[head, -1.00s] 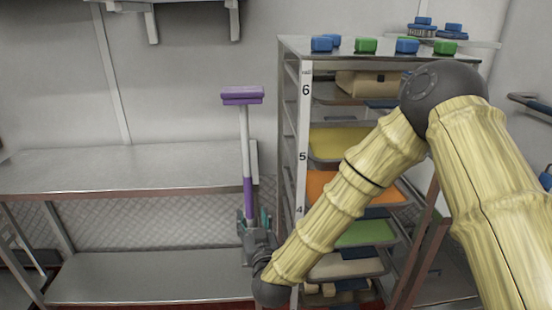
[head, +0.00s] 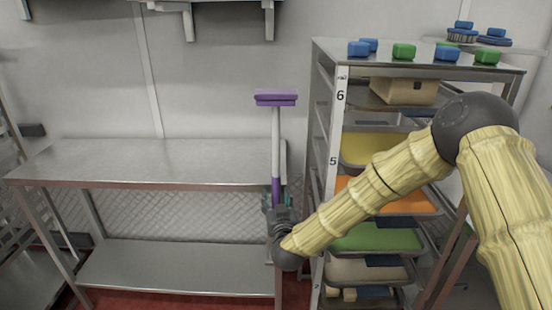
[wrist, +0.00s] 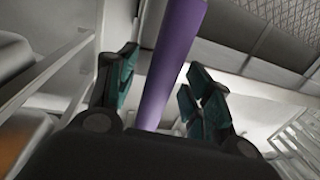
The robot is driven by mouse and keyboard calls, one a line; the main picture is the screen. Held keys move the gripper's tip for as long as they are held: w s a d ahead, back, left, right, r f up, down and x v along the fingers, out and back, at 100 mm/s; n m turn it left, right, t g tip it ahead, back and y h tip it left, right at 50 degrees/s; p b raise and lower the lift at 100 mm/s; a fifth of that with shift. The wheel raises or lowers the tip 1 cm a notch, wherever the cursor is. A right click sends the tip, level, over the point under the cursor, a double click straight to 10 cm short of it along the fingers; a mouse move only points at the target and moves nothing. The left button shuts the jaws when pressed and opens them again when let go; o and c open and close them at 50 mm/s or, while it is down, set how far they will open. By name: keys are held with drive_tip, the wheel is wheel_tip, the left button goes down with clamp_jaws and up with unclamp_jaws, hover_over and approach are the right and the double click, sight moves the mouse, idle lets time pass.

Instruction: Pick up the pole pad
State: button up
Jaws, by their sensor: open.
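The pole pad has a flat purple head (head: 276,98) on top of a pole with a pale upper part and a purple lower part (head: 276,190). It stands upright beside the right end of the steel table. My gripper (head: 278,200) is at the purple lower part of the pole. In the wrist view the purple pole (wrist: 170,65) runs between the two teal fingers of my gripper (wrist: 162,92), with gaps showing on both sides. The fingers are open. The pole's foot is hidden behind my gripper and wrist.
A steel table (head: 150,160) with a lower shelf stands at the left. A numbered rack (head: 335,140) with coloured trays stands close at the right, behind my arm. Blue and green blocks (head: 403,51) sit on its top.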

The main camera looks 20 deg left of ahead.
drive_tip(key=shift+w+a, duration=0.1)
clamp_jaws()
drive_tip(key=shift+r, duration=0.1)
idle(0.3)
